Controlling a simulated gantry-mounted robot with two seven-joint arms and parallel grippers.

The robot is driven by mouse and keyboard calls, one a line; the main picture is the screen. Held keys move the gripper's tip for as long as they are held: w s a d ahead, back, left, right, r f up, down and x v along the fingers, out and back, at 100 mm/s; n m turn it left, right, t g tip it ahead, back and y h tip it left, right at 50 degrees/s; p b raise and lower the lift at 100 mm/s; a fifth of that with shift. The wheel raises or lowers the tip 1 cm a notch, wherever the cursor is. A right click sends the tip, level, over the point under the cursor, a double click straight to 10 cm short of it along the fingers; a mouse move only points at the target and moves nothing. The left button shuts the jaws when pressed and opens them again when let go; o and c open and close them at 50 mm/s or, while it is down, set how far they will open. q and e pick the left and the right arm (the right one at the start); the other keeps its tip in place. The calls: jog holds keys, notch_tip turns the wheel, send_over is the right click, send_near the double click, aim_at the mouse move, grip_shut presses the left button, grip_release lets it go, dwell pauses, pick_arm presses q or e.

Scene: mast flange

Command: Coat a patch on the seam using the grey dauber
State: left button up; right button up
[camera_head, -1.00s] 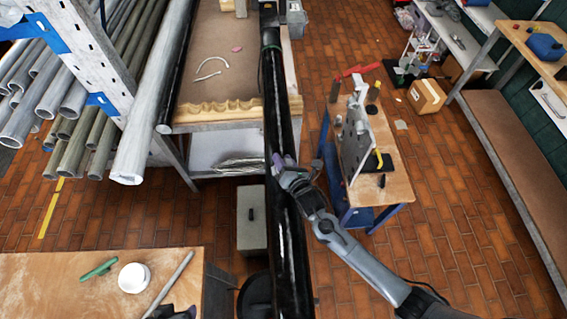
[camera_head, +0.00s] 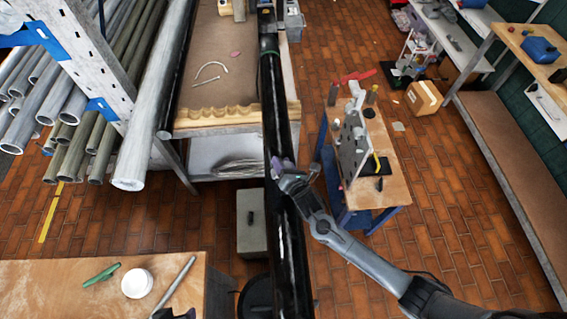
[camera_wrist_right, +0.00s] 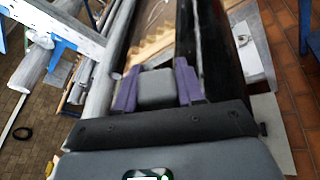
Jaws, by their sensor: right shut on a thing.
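The long black mast (camera_head: 288,240) runs from top to bottom through the middle of the head view. My right gripper (camera_head: 282,168) is at the mast, its purple fingertips overlapping the mast's surface in the picture. In the right wrist view my right gripper (camera_wrist_right: 157,84) is shut on a grey block, the grey dauber (camera_wrist_right: 156,90), with the black mast (camera_wrist_right: 222,60) close on its right. I cannot tell whether the dauber touches the mast. The seam cannot be made out.
A workbench at lower left (camera_head: 50,285) holds a white pot (camera_head: 137,283), a green tool (camera_head: 102,274) and a grey rod (camera_head: 174,283). A pipe rack (camera_head: 75,60) stands at left. A small wooden table (camera_head: 385,185) with a grey plate is right of the mast.

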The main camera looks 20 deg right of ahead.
notch_tip(320, 180, up, 3)
jog(key=p, duration=0.2)
jog(key=shift+a+r+p, duration=0.1)
jog(key=shift+r+p, duration=0.1)
jog(key=shift+p, duration=0.1)
jog(key=shift+r+p, duration=0.35)
jog(key=shift+r, duration=0.05)
jog(key=shift+r+p, duration=0.75)
jog(key=shift+p, duration=0.05)
notch_tip(320, 180, up, 3)
jog(key=p, duration=0.2)
jog(key=shift+f+p, duration=0.2)
jog(key=shift+p, duration=0.15)
